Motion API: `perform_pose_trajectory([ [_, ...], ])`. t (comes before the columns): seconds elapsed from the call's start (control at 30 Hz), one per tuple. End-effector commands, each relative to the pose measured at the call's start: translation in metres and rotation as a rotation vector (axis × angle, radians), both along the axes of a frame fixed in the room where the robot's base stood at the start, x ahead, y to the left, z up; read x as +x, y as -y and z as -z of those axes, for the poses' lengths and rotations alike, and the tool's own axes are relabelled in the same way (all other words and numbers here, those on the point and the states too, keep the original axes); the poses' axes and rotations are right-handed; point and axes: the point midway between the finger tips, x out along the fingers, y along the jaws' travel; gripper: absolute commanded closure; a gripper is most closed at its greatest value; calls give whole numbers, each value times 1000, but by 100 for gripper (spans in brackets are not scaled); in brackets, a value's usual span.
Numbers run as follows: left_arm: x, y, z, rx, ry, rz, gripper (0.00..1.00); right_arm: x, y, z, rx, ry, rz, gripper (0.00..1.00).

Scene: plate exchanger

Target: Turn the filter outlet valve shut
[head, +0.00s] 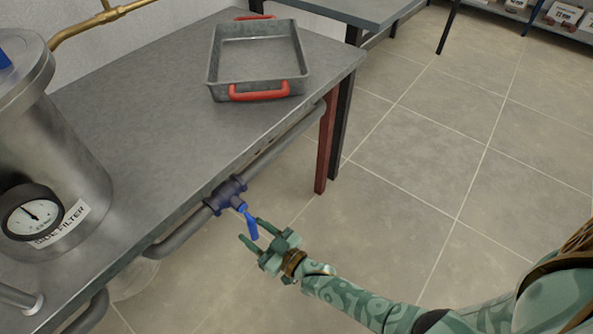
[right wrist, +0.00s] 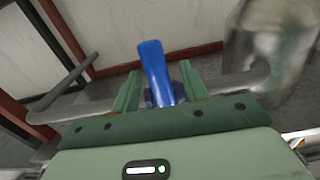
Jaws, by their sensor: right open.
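The outlet valve (head: 226,192) is a dark blue body on the grey pipe along the bench's front edge. Its bright blue lever (head: 250,222) points outward and down from the body, across the pipe. My right gripper (head: 251,230) is open at the lever, with one finger on each side of it. In the right wrist view the lever (right wrist: 155,65) stands between the two green fingers (right wrist: 158,88), with gaps visible on both sides. The valve body is mostly hidden there behind the lever and gripper. My left gripper is not in view.
A steel filter housing (head: 60,150) with a pressure gauge (head: 32,212) stands on the bench at left. A grey tray (head: 258,60) with red handles sits on the bench (head: 150,85). A dark red leg (head: 326,140) is beyond the valve. The floor at right is clear.

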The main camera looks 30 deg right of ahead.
Motion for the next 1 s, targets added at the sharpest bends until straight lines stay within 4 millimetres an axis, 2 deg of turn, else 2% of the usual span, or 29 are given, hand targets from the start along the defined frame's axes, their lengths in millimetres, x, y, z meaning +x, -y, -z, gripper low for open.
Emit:
perform_pose_trajectory([
  [0.17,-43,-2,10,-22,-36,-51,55,-33,12,-5,-3,0,-1,55],
  [0.4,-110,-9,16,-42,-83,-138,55,-94,34,-4,-2,-2,-1,55],
  [0.6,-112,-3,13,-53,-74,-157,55,-130,46,-1,-1,-4,-2,55],
  [0.7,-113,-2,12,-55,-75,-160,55,-140,50,0,-1,-4,-2,55],
  [1.0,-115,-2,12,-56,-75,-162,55,-144,51,1,-1,-4,-2,55],
])
